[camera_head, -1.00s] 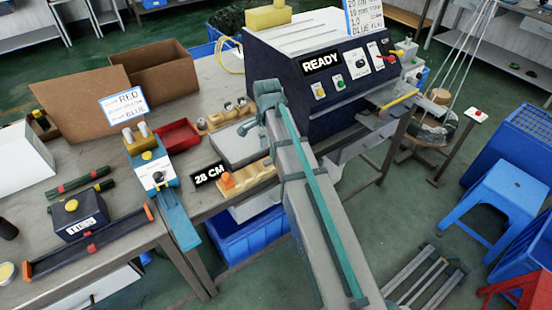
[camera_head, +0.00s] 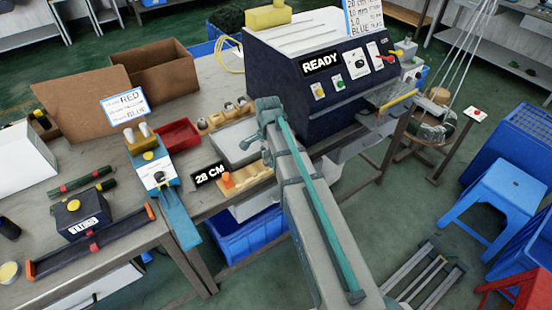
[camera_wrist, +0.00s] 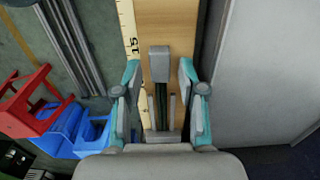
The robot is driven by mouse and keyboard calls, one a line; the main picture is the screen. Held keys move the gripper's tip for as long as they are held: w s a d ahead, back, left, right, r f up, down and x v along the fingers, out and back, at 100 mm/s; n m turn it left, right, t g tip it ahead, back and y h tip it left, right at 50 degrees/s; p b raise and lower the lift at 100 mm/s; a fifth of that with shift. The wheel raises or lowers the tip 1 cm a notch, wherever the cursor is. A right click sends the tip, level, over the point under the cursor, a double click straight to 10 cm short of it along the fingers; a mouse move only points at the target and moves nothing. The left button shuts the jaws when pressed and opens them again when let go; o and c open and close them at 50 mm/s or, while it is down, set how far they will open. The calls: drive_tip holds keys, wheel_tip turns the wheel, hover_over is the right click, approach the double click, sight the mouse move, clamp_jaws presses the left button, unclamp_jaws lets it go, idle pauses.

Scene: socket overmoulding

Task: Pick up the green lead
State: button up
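In the wrist view, my gripper (camera_wrist: 160,104) is open, with a teal and grey finger on each side. Between the fingers lies a narrow dark green strand (camera_wrist: 161,92), which looks like the green lead. It runs lengthwise between a grey block (camera_wrist: 159,62) and a grey slotted holder (camera_wrist: 162,137), on a wooden board (camera_wrist: 171,22). The fingers stand apart from the strand; I cannot tell their height above it.
A ruler strip (camera_wrist: 130,35) runs along the board's left edge. A large grey panel (camera_wrist: 260,75) stands close on the right. In the head view, the dark READY machine (camera_head: 330,85) stands behind my arm.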

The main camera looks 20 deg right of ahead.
clamp_jaws()
drive_tip(key=shift+r, duration=0.2)
